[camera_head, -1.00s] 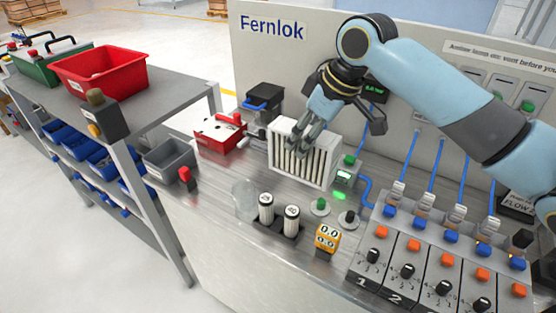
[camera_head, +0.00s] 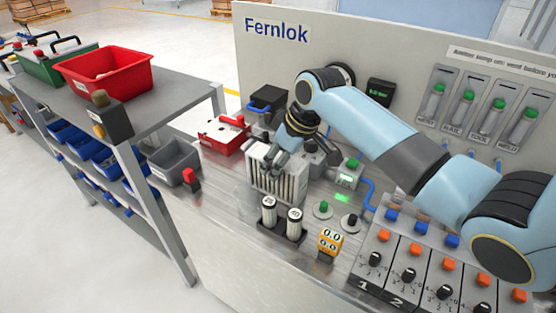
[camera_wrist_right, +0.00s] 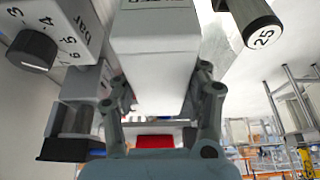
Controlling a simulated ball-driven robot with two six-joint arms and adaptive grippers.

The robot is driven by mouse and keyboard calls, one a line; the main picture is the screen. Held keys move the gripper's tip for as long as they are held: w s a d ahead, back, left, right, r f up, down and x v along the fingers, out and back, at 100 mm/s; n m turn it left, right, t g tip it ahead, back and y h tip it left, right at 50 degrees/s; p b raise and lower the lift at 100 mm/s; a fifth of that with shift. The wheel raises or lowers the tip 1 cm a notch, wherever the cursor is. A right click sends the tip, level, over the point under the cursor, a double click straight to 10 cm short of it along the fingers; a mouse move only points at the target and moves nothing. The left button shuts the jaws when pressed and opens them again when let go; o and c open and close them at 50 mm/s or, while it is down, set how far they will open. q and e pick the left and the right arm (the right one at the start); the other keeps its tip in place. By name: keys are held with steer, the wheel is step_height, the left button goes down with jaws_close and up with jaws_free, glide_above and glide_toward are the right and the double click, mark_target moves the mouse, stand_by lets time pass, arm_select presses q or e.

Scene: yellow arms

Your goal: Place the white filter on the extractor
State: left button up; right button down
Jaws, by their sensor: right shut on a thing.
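The white filter (camera_head: 278,184), a box with a pleated front, is in the head view left of the centre. My right gripper (camera_head: 281,160) is shut on its upper part from above. The filter is at or just above the steel bench, and I cannot tell whether it touches. In the right wrist view the filter (camera_wrist_right: 154,60) is a white block between the fingers of my right gripper (camera_wrist_right: 160,100). I cannot tell for sure which thing is the extractor. A grey unit (camera_head: 322,155) stands right behind the filter. My left gripper is not in view.
Two white cylinders (camera_head: 282,220) stand in a dark holder just in front of the filter. A red box (camera_head: 222,137) and a grey bin (camera_head: 175,163) are to the left.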

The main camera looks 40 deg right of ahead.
steer(key=c, duration=0.6)
jaws_free()
steer(key=shift+f, duration=0.1)
